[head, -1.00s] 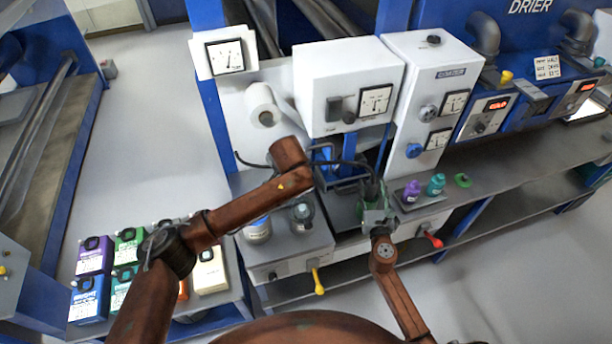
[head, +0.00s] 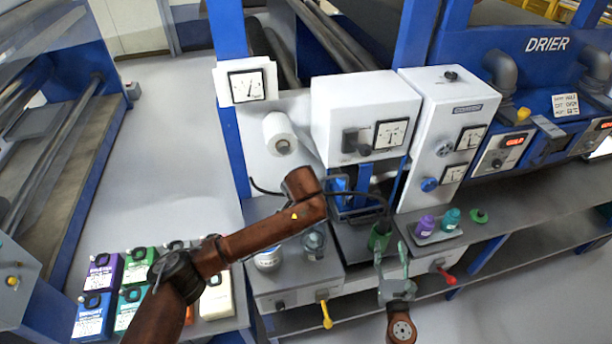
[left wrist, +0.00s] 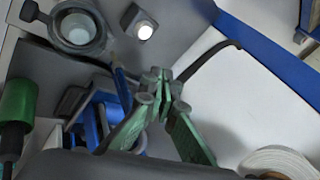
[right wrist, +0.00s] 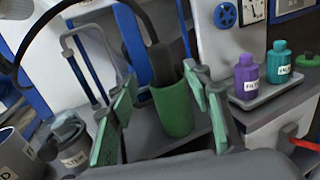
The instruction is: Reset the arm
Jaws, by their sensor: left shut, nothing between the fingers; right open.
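My right gripper (head: 391,258) is open and empty in front of the green cup (head: 380,237). In the right wrist view the green cup (right wrist: 173,108) shows between and beyond the parted fingers (right wrist: 160,88), with a dark hose-like part rising from it. The cup stands upright, apart from the fingers. My left arm (head: 255,238) reaches across the bench's left side; its gripper is mostly hidden in the head view. In the left wrist view the left gripper (left wrist: 162,82) is shut with nothing in it, above the bench near a blue frame (left wrist: 100,118).
A purple bottle (head: 425,226) and a teal bottle (head: 451,218) stand on a small tray right of the cup. A paper roll (head: 279,133) hangs behind my left arm. Coloured containers (head: 100,272) sit at lower left. Red (head: 447,278) and yellow (head: 326,315) handles stick out in front.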

